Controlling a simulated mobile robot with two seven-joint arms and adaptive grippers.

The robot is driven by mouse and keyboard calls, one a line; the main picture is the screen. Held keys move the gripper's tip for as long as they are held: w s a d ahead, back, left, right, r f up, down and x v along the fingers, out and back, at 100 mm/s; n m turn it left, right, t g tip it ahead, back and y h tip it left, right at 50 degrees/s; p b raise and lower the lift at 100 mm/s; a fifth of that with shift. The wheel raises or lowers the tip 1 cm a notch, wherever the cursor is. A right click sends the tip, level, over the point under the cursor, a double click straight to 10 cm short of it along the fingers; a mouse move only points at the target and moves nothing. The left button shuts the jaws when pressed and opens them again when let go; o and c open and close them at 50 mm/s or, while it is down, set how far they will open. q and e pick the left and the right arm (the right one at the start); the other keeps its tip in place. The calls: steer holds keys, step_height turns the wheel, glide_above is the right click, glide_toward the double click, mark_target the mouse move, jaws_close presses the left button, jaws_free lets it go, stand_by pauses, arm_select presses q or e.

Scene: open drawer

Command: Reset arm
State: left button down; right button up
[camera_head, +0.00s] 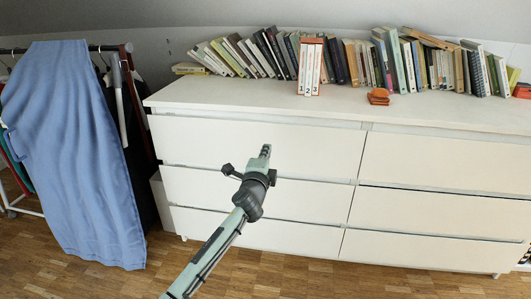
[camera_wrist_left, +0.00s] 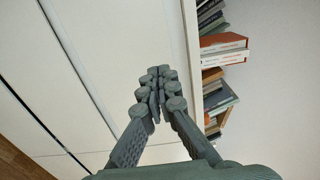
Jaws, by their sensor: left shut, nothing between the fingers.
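My left gripper (camera_head: 266,150) is in front of the upper left drawer (camera_head: 220,140) of a white dresser (camera_head: 420,112). Its fingers are shut with nothing between them. In the left wrist view the fingertips (camera_wrist_left: 157,78) meet in front of the white drawer fronts (camera_wrist_left: 100,45). I cannot tell whether the gripper touches the drawer front. All the drawers look closed. The right gripper is not in view.
A row of books (camera_head: 350,62) stands along the dresser's back, with a small orange object (camera_head: 378,96) in front. A clothes rack with a blue cloth (camera_head: 70,150) is at the left. The wooden floor (camera_head: 330,285) in front is clear.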

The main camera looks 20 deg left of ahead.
arm_select(q)
steer(key=s+a+f+n+g+p, duration=0.25)
steer(key=s+f+n+g, duration=0.5)
steer(key=s+f, duration=1.15)
steer(key=s+d+f+n+g, duration=0.1)
steer(key=s+f+n+g, duration=0.1)
steer(key=s, duration=0.6)
steer(key=s+d+f+n+g+h+p, duration=0.1)
steer(key=s+d+f+n+g, duration=0.1)
steer(key=s, duration=0.6)
steer(key=s+d+f+n+g+h, duration=0.1)
steer(key=s+d+f+n+g, duration=0.1)
steer(key=s, duration=0.6)
steer(key=shift+d+f+g+p, duration=0.15)
steer(key=shift+f+g+p, duration=0.25)
steer(key=shift+f, duration=0.3)
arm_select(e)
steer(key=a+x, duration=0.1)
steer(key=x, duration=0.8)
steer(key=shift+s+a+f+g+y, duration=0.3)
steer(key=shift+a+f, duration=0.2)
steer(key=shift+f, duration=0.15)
arm_select(q)
steer(key=shift+s, duration=0.1)
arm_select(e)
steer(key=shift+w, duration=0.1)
